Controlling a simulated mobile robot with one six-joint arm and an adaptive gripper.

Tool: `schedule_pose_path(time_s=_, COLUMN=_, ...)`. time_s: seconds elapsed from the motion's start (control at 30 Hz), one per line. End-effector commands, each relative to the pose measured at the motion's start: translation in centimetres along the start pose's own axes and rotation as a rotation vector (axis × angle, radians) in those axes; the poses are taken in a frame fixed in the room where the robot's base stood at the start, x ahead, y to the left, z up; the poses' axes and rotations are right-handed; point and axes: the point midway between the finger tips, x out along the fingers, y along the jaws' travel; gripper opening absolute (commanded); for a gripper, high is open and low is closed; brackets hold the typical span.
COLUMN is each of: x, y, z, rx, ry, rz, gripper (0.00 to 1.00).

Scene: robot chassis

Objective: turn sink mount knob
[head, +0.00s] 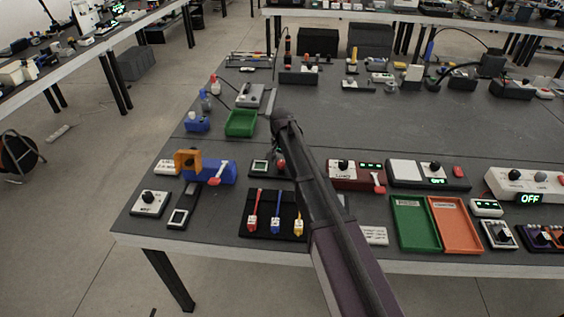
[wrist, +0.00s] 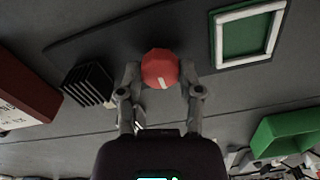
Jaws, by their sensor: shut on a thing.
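A red knob (wrist: 160,68) with a pale pointer line sits on a dark base plate (wrist: 110,45) in the wrist view. My gripper (wrist: 161,74) is shut on it, with one finger on each side. The pale line points toward the lower part of the wrist view. In the head view a small bit of the red knob (head: 281,163) shows beside my arm, near the table's middle left. A small panel with a green face and pale frame (wrist: 249,35) is on the same base.
A black finned block (wrist: 88,84) stands close beside one finger. A green bin (head: 241,123) stands behind on the table. A blue block with an orange bracket (head: 188,160) is to the left, a red box (head: 345,172) to the right, and a black tool tray (head: 259,222) in front.

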Motion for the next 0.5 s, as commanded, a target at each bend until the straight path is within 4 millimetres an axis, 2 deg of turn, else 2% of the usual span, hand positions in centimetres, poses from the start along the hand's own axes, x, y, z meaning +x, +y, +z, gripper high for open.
schedule_pose_path(time_s=0.27, x=0.02, y=0.02, z=0.01, rx=-0.081, ry=-0.001, rz=0.0, gripper=0.0)
schedule_pose_path(time_s=0.5, x=0.02, y=0.03, z=0.02, rx=-0.241, ry=-0.001, rz=0.0, gripper=0.0)
